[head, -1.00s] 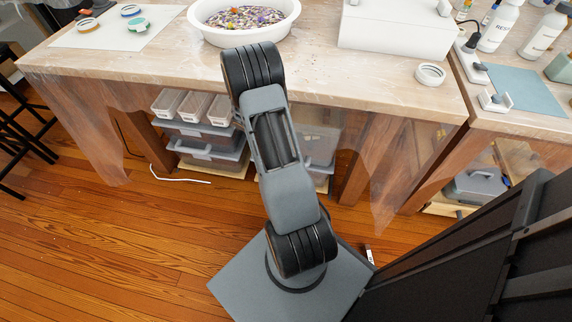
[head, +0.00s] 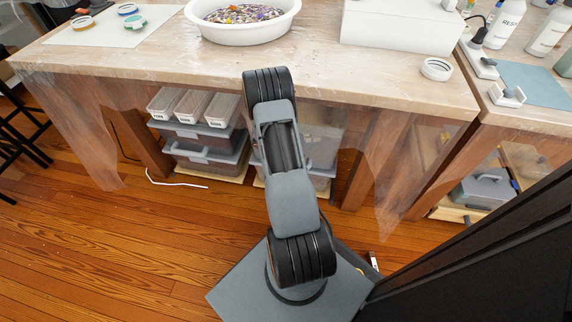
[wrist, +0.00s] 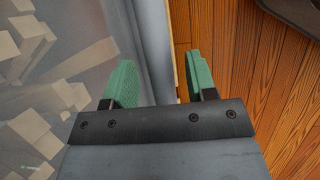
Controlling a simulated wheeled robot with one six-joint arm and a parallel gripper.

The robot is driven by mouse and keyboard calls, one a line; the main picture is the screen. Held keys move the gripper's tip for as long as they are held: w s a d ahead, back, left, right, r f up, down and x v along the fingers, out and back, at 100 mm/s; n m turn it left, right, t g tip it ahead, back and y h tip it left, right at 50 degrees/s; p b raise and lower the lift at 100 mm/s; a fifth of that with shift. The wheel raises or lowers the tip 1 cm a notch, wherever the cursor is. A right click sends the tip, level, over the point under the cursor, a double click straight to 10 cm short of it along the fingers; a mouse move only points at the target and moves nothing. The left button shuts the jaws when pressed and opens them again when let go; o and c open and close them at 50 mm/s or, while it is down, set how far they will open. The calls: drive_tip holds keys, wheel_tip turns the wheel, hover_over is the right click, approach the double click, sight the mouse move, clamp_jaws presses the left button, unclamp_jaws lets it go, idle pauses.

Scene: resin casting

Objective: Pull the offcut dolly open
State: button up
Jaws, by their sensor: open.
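A clear bin (head: 322,148) stands low under the workbench, partly behind my arm in the head view. A pale wooden dolly board (head: 322,192) shows beneath it. In the wrist view, the see-through bin (wrist: 60,75) fills the left side, with pale wood offcuts inside, and its grey rim (wrist: 150,45) runs between my fingers. A thin pale wooden edge shows beside the rim. My gripper (wrist: 162,84) is open, with one green finger over the bin side and the other over the floor side. I cannot tell whether either finger touches. My arm hides the gripper in the head view.
Stacked grey-lidded bins (head: 205,150) with small white trays stand left of the clear bin. The workbench (head: 150,62) overhangs both, with clear film hanging from its edge. The wooden floor (head: 130,245) in front is mostly free.

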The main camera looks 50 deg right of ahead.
clamp_jaws()
idle(0.5)
